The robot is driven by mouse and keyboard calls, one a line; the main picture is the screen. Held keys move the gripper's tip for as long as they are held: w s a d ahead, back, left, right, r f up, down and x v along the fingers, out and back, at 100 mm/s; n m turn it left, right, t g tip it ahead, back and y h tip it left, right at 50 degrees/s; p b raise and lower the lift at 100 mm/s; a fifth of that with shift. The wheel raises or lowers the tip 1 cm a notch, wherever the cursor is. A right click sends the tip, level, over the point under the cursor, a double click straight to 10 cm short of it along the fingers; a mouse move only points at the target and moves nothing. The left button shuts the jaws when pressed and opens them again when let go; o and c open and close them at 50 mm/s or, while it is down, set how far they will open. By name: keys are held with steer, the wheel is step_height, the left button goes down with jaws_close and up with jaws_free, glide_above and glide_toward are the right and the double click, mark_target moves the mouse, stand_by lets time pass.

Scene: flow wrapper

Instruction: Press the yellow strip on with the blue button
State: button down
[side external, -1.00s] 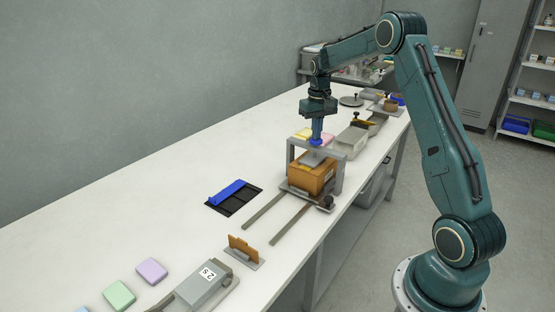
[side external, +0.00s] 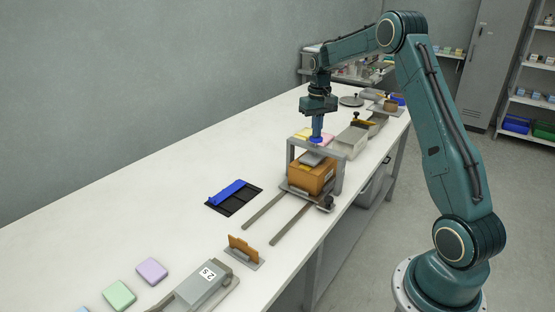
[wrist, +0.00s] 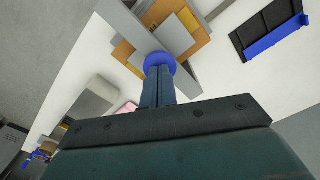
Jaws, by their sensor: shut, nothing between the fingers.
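The blue button (side external: 316,141) sits on top of a grey press frame (side external: 339,172). An orange box (side external: 308,178) stands under the frame, below a grey press plate (side external: 312,158). My gripper (side external: 317,134) is shut and empty, pointing down at the button. Its fingertips appear to touch the button or hover just over it; I cannot tell which. In the wrist view the shut fingers (wrist: 158,86) reach the blue button (wrist: 160,59). A yellow strip (wrist: 187,19) shows on the orange box there, partly hidden by the grey press parts.
Two grey rails (side external: 265,211) run from the frame toward the front left. A black mat with a blue bar (side external: 229,190) lies left of them. An orange card in a holder (side external: 243,247) and a grey device (side external: 202,285) stand in front.

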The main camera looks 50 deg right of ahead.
step_height(320, 180, up, 7)
stand_by(1.0)
steer(key=shift+a+r, duration=0.1)
steer(key=shift+r, duration=0.05)
steer(key=s+a+r+n+t, duration=0.1)
steer(key=s+a+r, duration=0.4)
steer(key=a, duration=0.4)
steer(key=s+a+r+n+t, duration=0.15)
steer(key=s+a+r, duration=0.3)
steer(key=a, duration=0.55)
steer(key=s+a+f+n+t, duration=0.1)
steer(key=s+a+f, duration=0.1)
steer(key=s+a, duration=0.3)
steer(key=s+a+f+n+t, duration=0.1)
steer(key=s+a, duration=0.4)
steer(key=s, duration=0.7)
steer(key=shift+a+f+n+t, duration=0.4)
steer(key=shift+n+t, duration=0.15)
steer(key=shift+n, duration=0.2)
